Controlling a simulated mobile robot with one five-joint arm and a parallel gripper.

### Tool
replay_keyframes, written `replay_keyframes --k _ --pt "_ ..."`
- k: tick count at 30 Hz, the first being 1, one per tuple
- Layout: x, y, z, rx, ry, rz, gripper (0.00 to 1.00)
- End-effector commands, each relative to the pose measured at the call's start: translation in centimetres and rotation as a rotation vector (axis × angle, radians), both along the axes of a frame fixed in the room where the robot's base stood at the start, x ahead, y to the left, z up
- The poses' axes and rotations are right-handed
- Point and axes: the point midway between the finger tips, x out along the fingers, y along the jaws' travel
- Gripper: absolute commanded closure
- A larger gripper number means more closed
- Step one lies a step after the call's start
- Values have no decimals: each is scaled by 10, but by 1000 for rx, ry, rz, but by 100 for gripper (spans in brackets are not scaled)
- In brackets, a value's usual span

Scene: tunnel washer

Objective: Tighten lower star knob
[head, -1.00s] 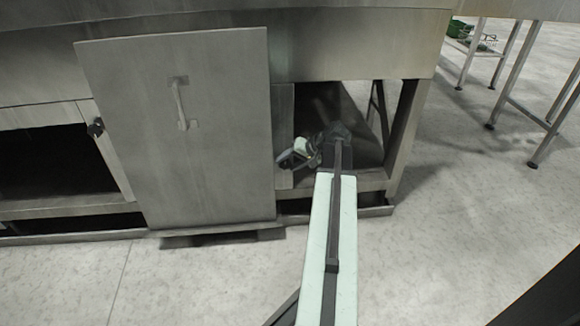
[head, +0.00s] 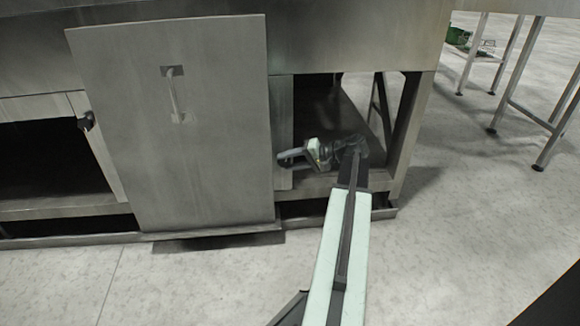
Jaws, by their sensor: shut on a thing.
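A steel panel (head: 175,125) with a recessed handle (head: 173,95) stands in front of the washer's lower frame. My gripper (head: 284,158) points left from the end of my arm, at the strip (head: 284,125) along the panel's right edge. Its jaws are shut at the strip, on what seems to be the lower star knob. The knob itself is hidden by the jaws or too small to make out.
A dark open bay (head: 335,115) lies behind my gripper, with a steel leg (head: 405,135) at its right. A low ledge (head: 380,207) runs along the floor. Table legs (head: 540,115) stand far right. The floor between is clear.

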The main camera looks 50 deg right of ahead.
Motion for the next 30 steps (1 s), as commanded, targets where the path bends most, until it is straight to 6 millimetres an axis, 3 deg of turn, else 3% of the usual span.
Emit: replay_keyframes --k 5,6,7,17,30 --pt "-1 0 0 -3 5 1 98" --pt "-1 0 0 -3 5 1 55" --pt "-1 0 0 -3 4 0 48" --pt "-2 -1 2 -2 4 -1 48" --pt "-61 -28 34 -2 4 -1 48"
